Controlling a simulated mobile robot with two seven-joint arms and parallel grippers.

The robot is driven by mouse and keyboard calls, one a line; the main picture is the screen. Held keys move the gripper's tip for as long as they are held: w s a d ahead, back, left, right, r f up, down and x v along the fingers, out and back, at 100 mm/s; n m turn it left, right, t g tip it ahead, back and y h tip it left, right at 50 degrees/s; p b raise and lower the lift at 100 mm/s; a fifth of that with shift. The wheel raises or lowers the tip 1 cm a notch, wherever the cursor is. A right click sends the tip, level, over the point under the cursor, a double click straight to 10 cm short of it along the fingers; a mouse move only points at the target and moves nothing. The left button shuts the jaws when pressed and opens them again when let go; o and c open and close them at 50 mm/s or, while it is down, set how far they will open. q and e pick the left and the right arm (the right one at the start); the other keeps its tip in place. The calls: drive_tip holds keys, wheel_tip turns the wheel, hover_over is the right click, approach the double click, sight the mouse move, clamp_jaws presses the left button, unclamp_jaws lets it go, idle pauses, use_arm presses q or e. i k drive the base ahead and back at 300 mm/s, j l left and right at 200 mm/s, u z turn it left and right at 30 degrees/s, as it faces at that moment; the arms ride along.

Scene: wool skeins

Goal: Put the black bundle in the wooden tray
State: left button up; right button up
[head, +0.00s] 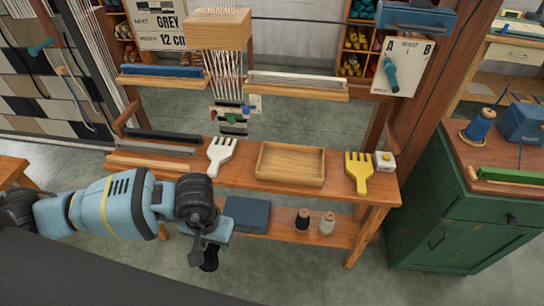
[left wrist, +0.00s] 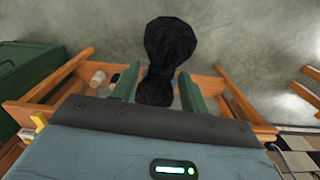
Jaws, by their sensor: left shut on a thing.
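The black bundle (left wrist: 168,50) shows large in the left wrist view, gathered at a narrow waist. Its lower part sits between the two green fingers of my left gripper (left wrist: 156,82), which is shut on it. In the head view my left gripper (head: 205,245) points down in front of the bench, and the black bundle (head: 210,261) hangs below it, partly hidden by the gripper. The wooden tray (head: 290,180) lies empty on the bench top, to the right of and beyond my left gripper. My right gripper is not in view.
On the bench (head: 245,178), a white fork-like comb (head: 220,155) lies left of the tray and a yellow one (head: 358,172) right of it. The lower shelf holds a blue box (head: 247,214) and two spools (head: 315,223). A green cabinet (head: 450,230) stands at right.

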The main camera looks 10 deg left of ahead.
sight(279, 164)
drive_tip(key=i+l+u, duration=0.65)
drive_tip(key=i+u, duration=0.1)
drive_tip(key=i, duration=0.4)
